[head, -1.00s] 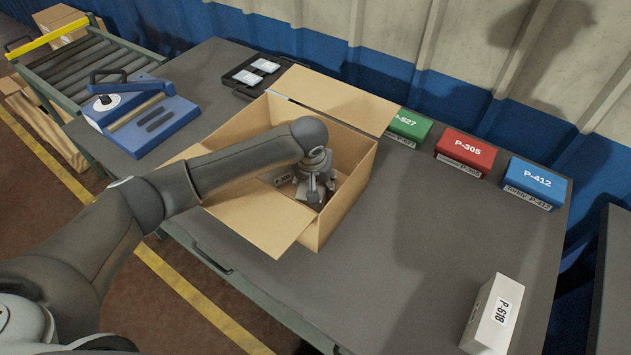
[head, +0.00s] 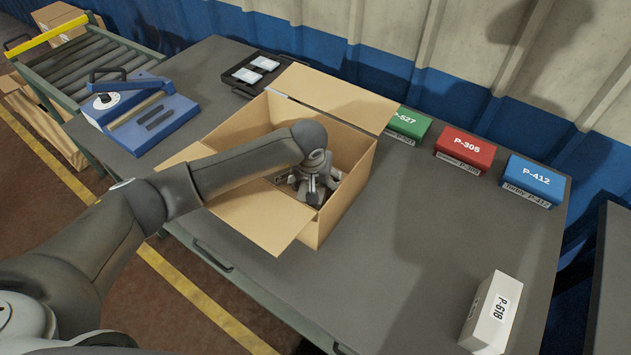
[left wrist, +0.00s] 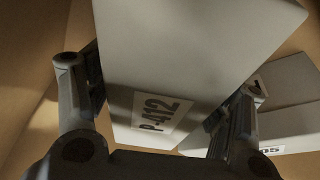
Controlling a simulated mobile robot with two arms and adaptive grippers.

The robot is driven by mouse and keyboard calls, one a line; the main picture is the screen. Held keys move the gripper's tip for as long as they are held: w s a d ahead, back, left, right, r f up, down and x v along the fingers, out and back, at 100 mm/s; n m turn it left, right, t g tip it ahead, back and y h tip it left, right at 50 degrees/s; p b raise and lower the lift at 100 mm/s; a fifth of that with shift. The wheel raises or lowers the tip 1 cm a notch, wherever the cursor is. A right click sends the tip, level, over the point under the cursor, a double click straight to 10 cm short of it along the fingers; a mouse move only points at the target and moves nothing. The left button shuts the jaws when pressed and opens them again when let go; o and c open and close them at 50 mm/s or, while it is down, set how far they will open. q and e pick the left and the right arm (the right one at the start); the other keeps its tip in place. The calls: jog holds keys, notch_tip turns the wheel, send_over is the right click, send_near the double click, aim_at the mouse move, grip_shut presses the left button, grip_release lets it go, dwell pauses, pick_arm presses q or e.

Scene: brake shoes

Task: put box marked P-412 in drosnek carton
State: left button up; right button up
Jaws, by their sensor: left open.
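A pale box with a P-412 label (left wrist: 190,60) lies inside the open cardboard carton, between the fingers of my left gripper (left wrist: 168,95). My left gripper, also in the head view (head: 318,188), is low inside the carton (head: 345,205) with its fingers open around the box. In the head view my arm and gripper hide most of the carton's inside. I cannot read a name on the carton. A blue block (head: 534,178) also marked P-412 stands at the table's back right. My right gripper is not in view.
Another pale box (left wrist: 290,95) with a label ending in 05 lies beside it. A red P-305 block (head: 465,148) and a green one (head: 407,124) stand at the back. A white P-618 box (head: 490,315) is at front right. The table's middle right is clear.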

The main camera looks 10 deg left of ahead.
pick_arm(q)
jog(key=b+v, duration=0.3)
jog(key=v, duration=0.8)
jog(key=shift+s+r, duration=0.2)
jog(key=shift+r, duration=0.3)
